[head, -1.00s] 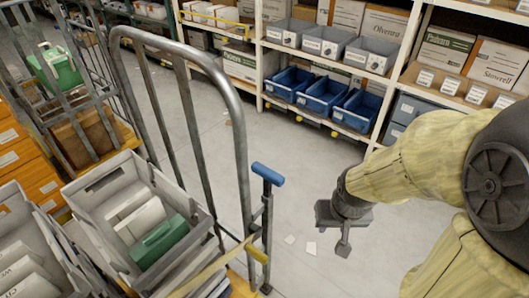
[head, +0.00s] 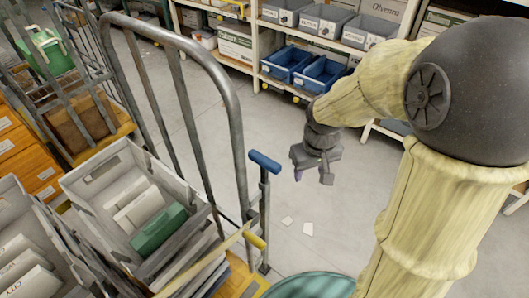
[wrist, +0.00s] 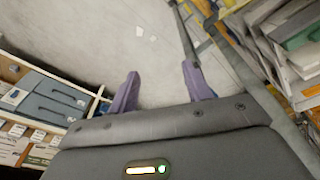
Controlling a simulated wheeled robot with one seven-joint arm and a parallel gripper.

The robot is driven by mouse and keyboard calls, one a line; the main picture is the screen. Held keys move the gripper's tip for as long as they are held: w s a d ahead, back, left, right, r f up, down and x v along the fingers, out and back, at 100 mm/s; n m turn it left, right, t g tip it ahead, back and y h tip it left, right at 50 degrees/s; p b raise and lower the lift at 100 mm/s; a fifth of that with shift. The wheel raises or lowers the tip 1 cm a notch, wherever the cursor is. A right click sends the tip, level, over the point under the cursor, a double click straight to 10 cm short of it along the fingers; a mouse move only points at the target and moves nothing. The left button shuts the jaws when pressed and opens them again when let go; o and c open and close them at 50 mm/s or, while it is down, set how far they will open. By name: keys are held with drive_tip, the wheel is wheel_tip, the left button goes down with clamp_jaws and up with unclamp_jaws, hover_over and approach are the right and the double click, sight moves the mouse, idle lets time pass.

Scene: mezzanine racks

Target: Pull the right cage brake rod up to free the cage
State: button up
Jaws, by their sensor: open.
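The brake rod (head: 264,185) stands upright at the right end of the cage (head: 236,120), with a blue T-shaped handle (head: 264,162) on top. My gripper (head: 312,180) is to the right of the handle in the head view, with its jaws apart and nothing between them. In the wrist view the two purple fingers (wrist: 160,72) are spread over bare floor. A thin dark post runs behind the right finger there; I cannot tell whether it is the rod. The gripper appears apart from the handle.
A grey tote (head: 100,205) with papers and a green box sits in the cage. A yellow handle (head: 256,240) is low beside the rod. Another cage with a green crate (head: 46,50) stands at left. Shelves with blue bins (head: 318,74) line the back. Open floor lies between.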

sight(264, 158)
drive_tip(key=w+a+r+n+g+p, duration=0.1)
drive_tip(key=w+a+r+n+p, duration=0.3)
drive_tip(key=w+a+r+n, duration=0.3)
drive_tip(key=w+a+r, duration=0.2)
drive_tip(key=w+a, duration=0.2)
drive_tip(key=shift+w+a+g+p, duration=0.2)
drive_tip(key=shift+w+g+p, duration=0.05)
drive_tip(key=shift+g+p, duration=0.15)
drive_tip(key=shift+f, duration=0.1)
wheel_tip(264, 158, down, 17)
drive_tip(key=p, duration=0.3)
drive_tip(key=shift+f, duration=0.15)
